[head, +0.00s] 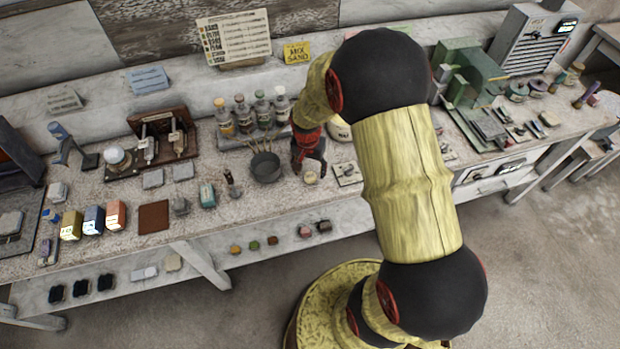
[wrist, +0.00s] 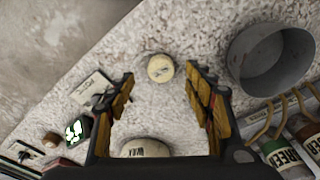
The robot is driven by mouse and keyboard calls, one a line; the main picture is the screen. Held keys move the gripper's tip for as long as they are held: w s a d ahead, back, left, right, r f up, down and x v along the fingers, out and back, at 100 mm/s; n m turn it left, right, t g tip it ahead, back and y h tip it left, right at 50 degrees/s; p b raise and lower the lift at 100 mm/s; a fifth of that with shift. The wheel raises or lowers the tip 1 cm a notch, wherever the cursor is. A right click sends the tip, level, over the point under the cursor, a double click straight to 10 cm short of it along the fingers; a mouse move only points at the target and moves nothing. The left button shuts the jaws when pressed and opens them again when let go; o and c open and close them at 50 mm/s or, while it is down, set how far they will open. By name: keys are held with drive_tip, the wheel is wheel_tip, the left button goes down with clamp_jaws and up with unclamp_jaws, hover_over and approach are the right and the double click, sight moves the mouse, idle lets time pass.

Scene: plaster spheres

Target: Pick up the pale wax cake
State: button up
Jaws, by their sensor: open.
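The pale wax cake (head: 310,178) is a small round cream disc with a dark mark on top. It lies on the speckled bench top (head: 225,208) near the front edge. In the wrist view the cake (wrist: 160,68) lies ahead of the space between my fingertips, near the middle, touched by neither finger. My gripper (head: 308,166) is open and empty, pointing down just behind and above the cake in the head view. Both fingers of my gripper (wrist: 159,84) show in the wrist view, spread wide.
A dark grey pot (head: 265,168) stands close left of my gripper in the head view; it is at right in the wrist view (wrist: 268,62). A small pale plate (head: 347,173) lies to the right. Several bottles (head: 244,114) stand behind.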

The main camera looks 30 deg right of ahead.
sight(310, 176)
drive_tip(key=f, duration=0.4)
drive_tip(key=shift+w+d+f+b, duration=0.15)
drive_tip(key=shift+w+d+b, duration=0.1)
drive_tip(key=shift+b, duration=0.15)
drive_tip(key=shift+c, duration=1.1)
drive_tip(key=c, duration=0.7)
drive_tip(key=shift+c, duration=0.7)
